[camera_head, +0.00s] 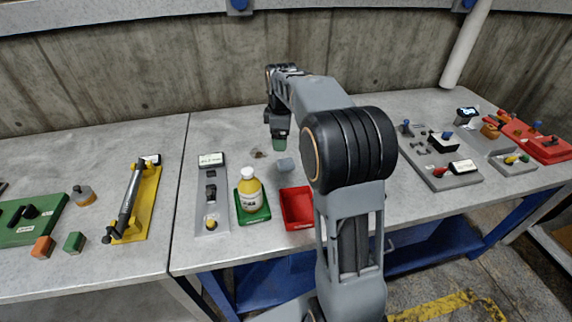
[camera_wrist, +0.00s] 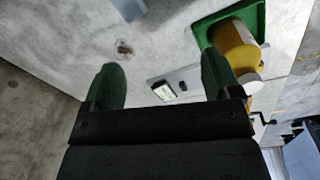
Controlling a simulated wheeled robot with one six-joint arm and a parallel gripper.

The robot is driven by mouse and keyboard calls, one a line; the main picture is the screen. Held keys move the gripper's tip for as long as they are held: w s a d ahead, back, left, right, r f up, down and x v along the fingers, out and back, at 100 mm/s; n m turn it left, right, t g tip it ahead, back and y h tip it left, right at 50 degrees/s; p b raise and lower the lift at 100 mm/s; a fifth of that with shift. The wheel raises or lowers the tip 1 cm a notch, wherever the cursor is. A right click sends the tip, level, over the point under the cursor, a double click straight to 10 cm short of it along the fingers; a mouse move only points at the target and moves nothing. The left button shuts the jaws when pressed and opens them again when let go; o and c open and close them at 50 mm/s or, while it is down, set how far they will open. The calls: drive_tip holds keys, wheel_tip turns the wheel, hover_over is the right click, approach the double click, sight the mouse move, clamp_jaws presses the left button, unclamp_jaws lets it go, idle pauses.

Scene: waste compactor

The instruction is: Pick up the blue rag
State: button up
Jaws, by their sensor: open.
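A small blue-grey piece, which looks like the blue rag (camera_head: 285,164), lies on the grey metal table just behind the red tray. In the wrist view the rag (camera_wrist: 129,8) is at the top edge, partly cut off, beyond my fingertips. My gripper (camera_head: 279,143) hangs over the table a little behind the rag, with green fingertips. In the wrist view my gripper (camera_wrist: 160,75) has its two green fingers wide apart with nothing between them.
A red tray (camera_head: 297,207) and a green tray (camera_head: 254,216) holding a yellow bottle (camera_head: 250,194) stand near the front edge. A grey switch panel (camera_head: 212,200) lies left of them. A small brown stain (camera_head: 258,154) is near my gripper. A concrete wall (camera_head: 150,70) stands behind.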

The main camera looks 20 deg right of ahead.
drive_tip(key=w+d+f+n, duration=0.3)
drive_tip(key=w+d+f, duration=0.1)
drive_tip(key=w, duration=0.1)
hover_over(286, 161)
drive_tip(key=shift+n+g, duration=0.4)
drive_tip(key=f, duration=0.6)
drive_tip(key=shift+s+f, duration=0.2)
drive_tip(key=shift+s, duration=0.05)
drive_tip(key=shift+w+f+p, duration=0.2)
drive_tip(key=shift+f+p, duration=0.25)
drive_tip(key=shift+f, duration=2.9)
drive_tip(key=c, duration=1.1)
